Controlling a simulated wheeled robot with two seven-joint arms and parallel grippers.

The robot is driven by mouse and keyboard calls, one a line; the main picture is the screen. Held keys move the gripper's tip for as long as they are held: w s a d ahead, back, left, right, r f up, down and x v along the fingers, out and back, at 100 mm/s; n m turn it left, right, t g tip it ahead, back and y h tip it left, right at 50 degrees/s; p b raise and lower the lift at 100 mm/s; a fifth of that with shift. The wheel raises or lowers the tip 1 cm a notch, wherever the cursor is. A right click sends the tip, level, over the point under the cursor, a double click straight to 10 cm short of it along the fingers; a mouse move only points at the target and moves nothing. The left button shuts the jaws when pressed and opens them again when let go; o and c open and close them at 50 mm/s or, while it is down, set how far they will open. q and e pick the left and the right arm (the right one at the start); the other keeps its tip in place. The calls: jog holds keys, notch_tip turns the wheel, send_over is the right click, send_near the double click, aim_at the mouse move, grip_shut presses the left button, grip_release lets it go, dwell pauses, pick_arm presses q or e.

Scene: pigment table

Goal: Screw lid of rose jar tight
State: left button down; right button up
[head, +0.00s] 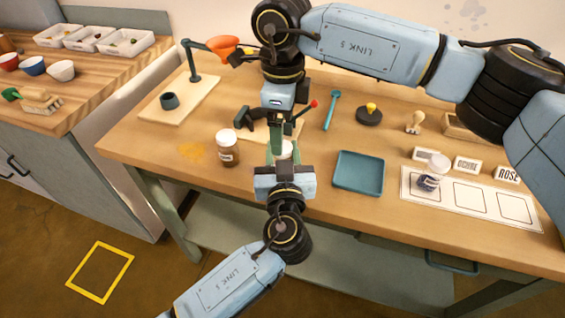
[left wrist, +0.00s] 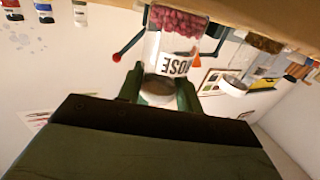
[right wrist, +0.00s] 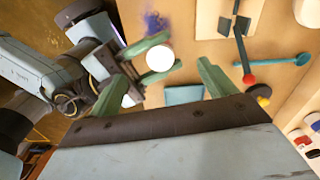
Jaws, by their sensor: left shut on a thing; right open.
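The rose jar (left wrist: 178,48) is clear, with pink pigment and a white label reading ROSE that appears upside down in the left wrist view. My left gripper (head: 284,153) is shut on it near its top, its fingers on either side. A round white lid (right wrist: 159,55) shows from above between the left fingers in the right wrist view. How tightly it sits cannot be seen. My right gripper (right wrist: 168,80) is open and empty above the jar, its fingers apart and not touching the lid. In the head view the two grippers partly hide the jar.
A brown-filled jar (head: 228,148) stands left of the grippers. A teal tray (head: 358,172) lies to the right. Beyond it, a dark-filled jar (head: 428,184) stands on a white mat (head: 473,202) with outlined squares. A wooden stand with a red-tipped lever is behind the grippers.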

pick_arm(q)
jog(key=shift+f, duration=0.1)
pick_arm(e)
notch_tip(320, 180, up, 12)
dwell(0.5)
pick_arm(q)
jog(key=c, duration=0.9)
grip_release()
jog(key=shift+o, duration=0.2)
jog(key=s+b, duration=0.1)
jog(key=s, duration=1.2)
jog(key=shift+s+d, duration=0.2)
jog(key=shift+d, duration=0.1)
pick_arm(e)
jog(key=shift+f, duration=0.55)
